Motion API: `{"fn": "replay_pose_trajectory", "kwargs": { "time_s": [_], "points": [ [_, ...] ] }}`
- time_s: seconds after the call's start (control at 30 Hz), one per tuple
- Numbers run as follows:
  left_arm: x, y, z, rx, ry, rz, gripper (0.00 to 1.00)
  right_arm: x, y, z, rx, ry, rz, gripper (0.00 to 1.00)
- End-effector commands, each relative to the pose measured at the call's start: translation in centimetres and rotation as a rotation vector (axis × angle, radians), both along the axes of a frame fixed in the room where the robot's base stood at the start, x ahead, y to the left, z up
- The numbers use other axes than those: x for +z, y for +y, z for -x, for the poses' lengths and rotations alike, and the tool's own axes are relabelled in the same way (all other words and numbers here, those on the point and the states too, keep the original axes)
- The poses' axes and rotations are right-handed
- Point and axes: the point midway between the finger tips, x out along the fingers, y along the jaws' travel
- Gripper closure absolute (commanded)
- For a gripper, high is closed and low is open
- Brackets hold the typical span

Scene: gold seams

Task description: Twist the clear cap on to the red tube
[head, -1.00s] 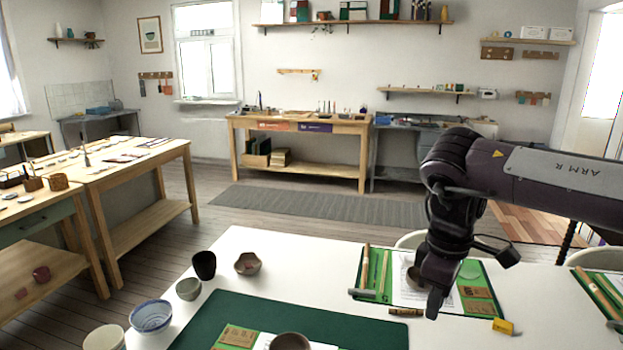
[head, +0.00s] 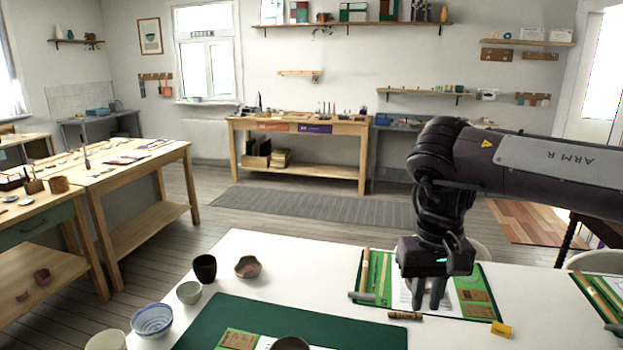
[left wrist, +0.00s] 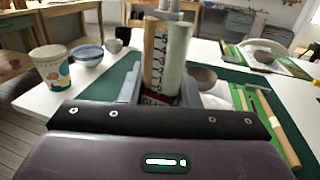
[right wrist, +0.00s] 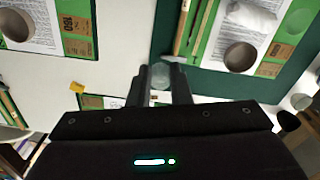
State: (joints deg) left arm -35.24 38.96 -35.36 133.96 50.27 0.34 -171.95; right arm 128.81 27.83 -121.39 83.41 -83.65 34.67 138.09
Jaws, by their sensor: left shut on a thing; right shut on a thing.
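My left gripper (left wrist: 160,92) is shut on an upright tube (left wrist: 156,58) in the left wrist view. The tube shows a tan and a grey side, a black number scale, and a red part with lettering low between the fingers. My right gripper (head: 431,297) points down over the right side of the white table in the head view. In the right wrist view, it is shut on a small, pale, see-through piece (right wrist: 160,76), apparently the clear cap, at its fingertips. The left gripper and tube are out of the head view. The cap cannot be made out there.
A dark green mat (head: 240,318) covers the table's front middle. A black cup (head: 205,267), small bowls (head: 248,266) and a blue-white bowl (head: 152,319) stand at left. A green kit sheet (head: 375,275) lies under the right gripper, with a yellow block (head: 501,330) nearby.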

Motion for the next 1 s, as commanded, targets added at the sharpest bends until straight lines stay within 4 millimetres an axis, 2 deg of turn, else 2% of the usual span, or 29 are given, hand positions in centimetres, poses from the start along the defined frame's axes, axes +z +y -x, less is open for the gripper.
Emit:
{"fn": "replay_pose_trajectory", "kwargs": {
  "time_s": [0.57,0.73,1.0],
  "points": [
    [0.1,-0.3,-0.2,-0.02,-0.002,-0.001,1.0,0.0,0.0,0.0,0.002,-0.001,0.0,1.0],
    [0.4,-2.8,-1.4,-0.147,-0.007,-0.005,1.0,0.0,0.0,0.0,0.002,-0.001,0.0,1.0],
    [0.9,-9.4,-4.4,-0.472,-0.007,-0.008,1.0,0.0,0.0,0.0,0.002,-0.001,0.0,1.0]
  ]
}}
